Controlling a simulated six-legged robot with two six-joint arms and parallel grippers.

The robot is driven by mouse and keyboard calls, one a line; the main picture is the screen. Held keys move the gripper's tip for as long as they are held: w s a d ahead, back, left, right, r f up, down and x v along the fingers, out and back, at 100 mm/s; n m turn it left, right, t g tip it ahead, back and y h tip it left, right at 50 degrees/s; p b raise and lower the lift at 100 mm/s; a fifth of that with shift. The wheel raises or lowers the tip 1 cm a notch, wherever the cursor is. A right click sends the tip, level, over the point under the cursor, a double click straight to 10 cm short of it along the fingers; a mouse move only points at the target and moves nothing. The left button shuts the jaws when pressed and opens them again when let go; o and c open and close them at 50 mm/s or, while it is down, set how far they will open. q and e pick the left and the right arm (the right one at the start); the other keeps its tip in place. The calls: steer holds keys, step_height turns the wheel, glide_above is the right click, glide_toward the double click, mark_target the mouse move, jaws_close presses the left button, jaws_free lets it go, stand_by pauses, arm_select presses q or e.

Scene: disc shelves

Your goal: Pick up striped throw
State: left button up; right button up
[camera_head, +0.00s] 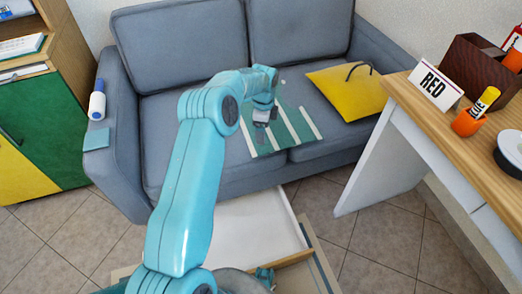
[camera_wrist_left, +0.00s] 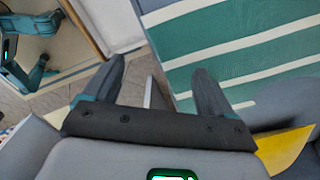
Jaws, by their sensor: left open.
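The striped throw (camera_head: 291,127) is green with white stripes and lies flat on the grey sofa seat, hanging a little over its front edge. My left gripper (camera_head: 263,119) is over the left part of the throw in the head view and hides some of it. In the left wrist view my left gripper (camera_wrist_left: 160,68) is open, with nothing between its fingers. There the throw (camera_wrist_left: 240,45) fills the upper right, beside and beyond the right finger. Whether the fingers touch the cloth I cannot tell.
The grey sofa (camera_head: 180,110) has a yellow bag (camera_head: 347,92) on its right seat and a blue-and-white bottle (camera_head: 97,100) on its left arm. A wooden desk (camera_head: 420,100) stands at right, a green-and-yellow cabinet (camera_head: 45,130) at left. An open white drawer (camera_head: 255,228) is below the sofa.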

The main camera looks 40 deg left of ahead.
mark_target(262, 152)
arm_select(q)
step_height(262, 152, down, 9)
steer(key=b, duration=0.6)
steer(key=shift+a+f, duration=0.1)
steer(key=shift+f, duration=0.05)
steer(key=shift+f+b, duration=0.25)
steer(key=shift+b, duration=0.05)
steer(key=shift+f, duration=0.1)
steer(key=shift+s+f, duration=0.1)
steer(key=shift+s, duration=0.05)
jaws_close()
step_height(262, 152, up, 12)
steer(key=p, duration=0.8)
